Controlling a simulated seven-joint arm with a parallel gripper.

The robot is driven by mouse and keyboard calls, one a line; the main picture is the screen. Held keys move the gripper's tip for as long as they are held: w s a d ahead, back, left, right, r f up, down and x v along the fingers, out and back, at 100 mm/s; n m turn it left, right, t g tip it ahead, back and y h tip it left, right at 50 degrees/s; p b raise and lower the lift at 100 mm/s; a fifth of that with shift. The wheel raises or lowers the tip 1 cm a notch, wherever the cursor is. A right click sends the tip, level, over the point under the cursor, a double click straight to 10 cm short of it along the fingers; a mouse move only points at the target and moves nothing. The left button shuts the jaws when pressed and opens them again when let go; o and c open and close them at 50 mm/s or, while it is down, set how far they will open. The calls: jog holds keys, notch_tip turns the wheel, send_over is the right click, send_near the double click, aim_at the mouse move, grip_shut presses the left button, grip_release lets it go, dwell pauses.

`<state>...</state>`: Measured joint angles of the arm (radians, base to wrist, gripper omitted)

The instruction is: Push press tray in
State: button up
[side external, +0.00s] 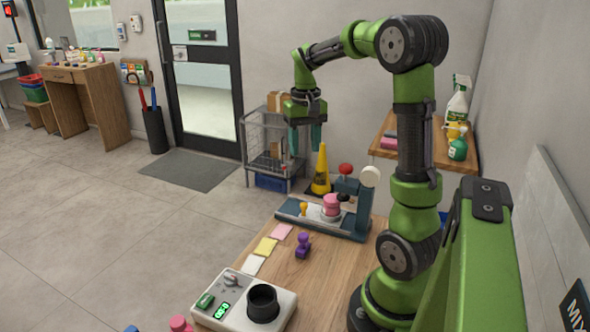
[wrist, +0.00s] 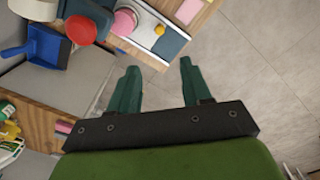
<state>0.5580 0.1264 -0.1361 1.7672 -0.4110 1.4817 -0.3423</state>
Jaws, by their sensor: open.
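The press (side external: 345,222) is blue-grey with a red knob and a white round wheel; it stands at the far end of the wooden counter. Its pale tray (side external: 291,209) has a small yellow knob and lies on the base's left part. A pink round piece (side external: 331,203) sits beside the yellow knob, towards the press column. The wrist view shows the tray (wrist: 148,17) and pink piece (wrist: 125,21) at the top. My gripper (side external: 305,143) is open and empty, pointing down in the air above and beyond the press, apart from it. The wrist view shows its two green fingers (wrist: 158,72).
A yellow cone (side external: 321,172) stands behind the press, near a wire cart (side external: 262,153). A purple stamp-like piece (side external: 303,245), coloured notes (side external: 265,247) and a white device (side external: 240,302) are nearer on the counter. A shelf with bottles (side external: 388,155) is at the right.

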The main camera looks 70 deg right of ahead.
jog(key=w+d+f+g+y, duration=0.1)
jog(key=w+d+f+g, duration=0.15)
jog(key=d, duration=0.25)
jog(key=y, duration=0.2)
send_near(304, 203)
jog(key=shift+g, duration=0.35)
jog(key=x, duration=0.8)
jog(key=shift+w+f, duration=0.25)
grip_shut()
